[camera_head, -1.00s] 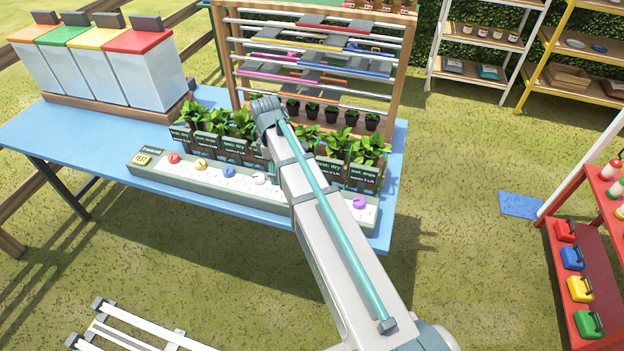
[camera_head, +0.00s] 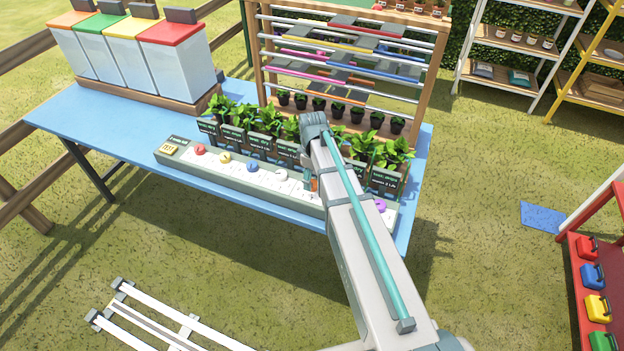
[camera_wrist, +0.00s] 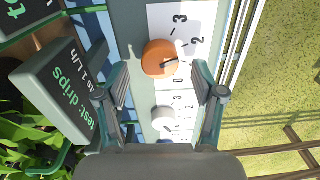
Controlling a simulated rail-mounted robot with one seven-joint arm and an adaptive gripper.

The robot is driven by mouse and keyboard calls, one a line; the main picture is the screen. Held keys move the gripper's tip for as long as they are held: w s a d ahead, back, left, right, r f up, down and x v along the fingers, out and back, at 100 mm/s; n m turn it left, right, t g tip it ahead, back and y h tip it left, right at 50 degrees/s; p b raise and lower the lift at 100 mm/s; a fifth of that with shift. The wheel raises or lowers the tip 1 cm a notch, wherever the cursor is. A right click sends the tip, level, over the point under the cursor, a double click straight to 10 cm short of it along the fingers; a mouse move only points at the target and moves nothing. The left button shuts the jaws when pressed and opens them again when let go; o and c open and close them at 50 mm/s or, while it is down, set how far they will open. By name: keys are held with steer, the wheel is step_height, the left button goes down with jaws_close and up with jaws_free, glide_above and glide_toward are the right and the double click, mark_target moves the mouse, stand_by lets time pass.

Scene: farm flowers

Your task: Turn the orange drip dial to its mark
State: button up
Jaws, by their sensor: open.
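The orange drip dial (camera_wrist: 158,58) is a round knob with a dark pointer line, on a white scale plate in the wrist view. Figures 2 and 3 stand to its right, with other figures below. My gripper (camera_wrist: 161,70) is open, one finger on each side of the dial's lower part, with gaps to both sides. I cannot tell how high the fingers are above it. A sign (camera_wrist: 68,95) left of the dial reads "test: drips" with a partly hidden "1 L/h" line. In the head view my arm hides much of this part of the panel.
A white dial (camera_wrist: 163,118) sits just below the orange one. Red (camera_head: 199,149), yellow (camera_head: 224,157), blue (camera_head: 252,168) and purple (camera_head: 380,206) dials share the panel (camera_head: 180,163) on the blue table (camera_head: 100,128). Plants and signs stand close behind it.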

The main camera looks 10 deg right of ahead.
steer(key=shift+f, duration=1)
steer(key=shift+c, duration=0.2)
steer(key=c, duration=1.1)
